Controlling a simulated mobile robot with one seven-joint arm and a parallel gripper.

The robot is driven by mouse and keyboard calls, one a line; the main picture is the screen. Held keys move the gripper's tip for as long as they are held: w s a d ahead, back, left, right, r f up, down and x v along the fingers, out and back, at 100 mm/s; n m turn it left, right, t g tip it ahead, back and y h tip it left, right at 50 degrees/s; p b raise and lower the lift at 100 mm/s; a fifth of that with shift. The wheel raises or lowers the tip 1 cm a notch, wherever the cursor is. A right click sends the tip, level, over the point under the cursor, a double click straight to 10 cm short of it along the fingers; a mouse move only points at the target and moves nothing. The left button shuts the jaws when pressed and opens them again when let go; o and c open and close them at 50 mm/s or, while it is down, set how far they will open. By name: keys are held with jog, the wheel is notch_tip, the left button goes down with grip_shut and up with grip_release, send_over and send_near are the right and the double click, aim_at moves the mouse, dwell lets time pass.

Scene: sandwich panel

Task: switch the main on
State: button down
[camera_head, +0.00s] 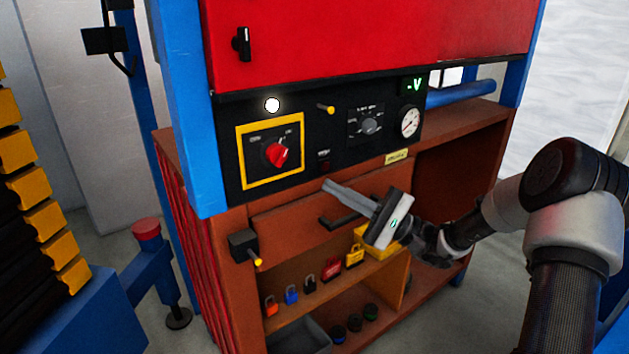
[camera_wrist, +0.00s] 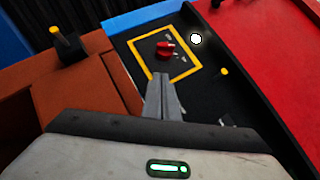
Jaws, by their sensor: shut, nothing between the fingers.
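The main switch is a red rotary knob (camera_head: 277,155) on a black plate with a yellow frame (camera_head: 242,160), at the left of the black control panel. In the wrist view the red knob (camera_wrist: 165,50) sits just beyond my fingertips, inside the yellow frame (camera_wrist: 194,68). My gripper (camera_head: 328,186) is shut and empty, below and to the right of the knob in the head view. In the wrist view its fingers (camera_wrist: 163,80) point at the knob and look apart from it. The small lettering around the knob is too blurred to read.
A lit white lamp (camera_head: 272,105), a yellow-tipped lever (camera_head: 326,109), a grey dial (camera_head: 369,125) and a gauge (camera_head: 409,121) share the panel. Below are a drawer handle (camera_head: 339,222), a black box with a yellow lever (camera_head: 244,246) and a shelf with several padlocks (camera_head: 331,268).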

jog(key=v, duration=0.4)
jog(key=shift+w+r, duration=0.1)
